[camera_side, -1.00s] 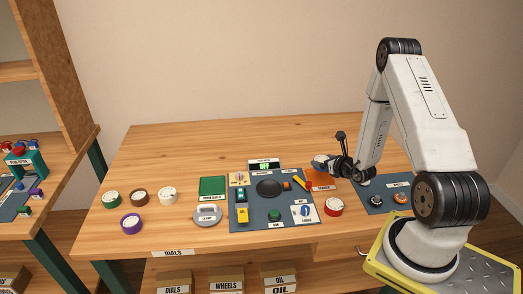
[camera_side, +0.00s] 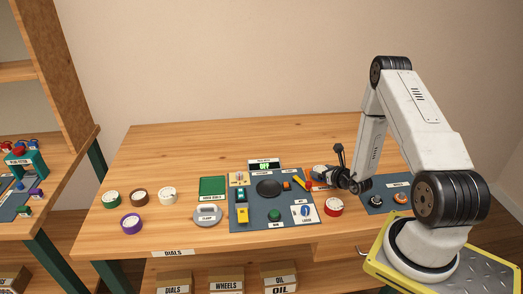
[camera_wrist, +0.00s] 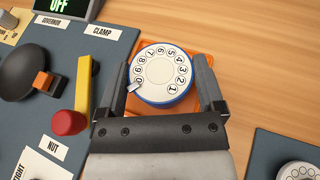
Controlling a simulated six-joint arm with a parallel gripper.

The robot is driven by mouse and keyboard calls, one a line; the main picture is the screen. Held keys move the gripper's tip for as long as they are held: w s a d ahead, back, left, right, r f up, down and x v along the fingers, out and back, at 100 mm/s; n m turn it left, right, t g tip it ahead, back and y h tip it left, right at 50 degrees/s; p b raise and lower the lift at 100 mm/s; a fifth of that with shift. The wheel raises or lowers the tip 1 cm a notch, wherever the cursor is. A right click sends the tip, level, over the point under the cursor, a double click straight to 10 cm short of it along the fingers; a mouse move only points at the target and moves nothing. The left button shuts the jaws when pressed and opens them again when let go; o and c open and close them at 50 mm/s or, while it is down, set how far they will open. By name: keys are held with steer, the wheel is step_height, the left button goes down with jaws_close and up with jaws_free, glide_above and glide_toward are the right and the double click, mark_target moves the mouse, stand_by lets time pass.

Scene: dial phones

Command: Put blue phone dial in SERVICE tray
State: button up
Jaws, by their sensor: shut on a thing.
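The blue phone dial (camera_wrist: 160,76) has a white face with a ring of numbers. My gripper (camera_wrist: 165,88) is shut on it, with one finger on each side. In the wrist view an orange tray (camera_wrist: 203,50) lies under the dial and shows around it. I cannot tell whether the dial touches the tray floor. In the side view the dial (camera_side: 318,170) is in my gripper at the right of the dark panel. The tray is mostly hidden there, and its label is too small to read.
A yellow lever with a red knob (camera_wrist: 69,122) stands close left of my gripper on the blue-grey panel (camera_wrist: 110,65). A red dial (camera_side: 333,206) lies in front. Other dials, including a purple one (camera_side: 131,223), stand at the left. The table behind is clear.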

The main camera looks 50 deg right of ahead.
steer(key=shift+f, duration=0.15)
steer(key=o, duration=1.1)
steer(key=shift+v, duration=3.85)
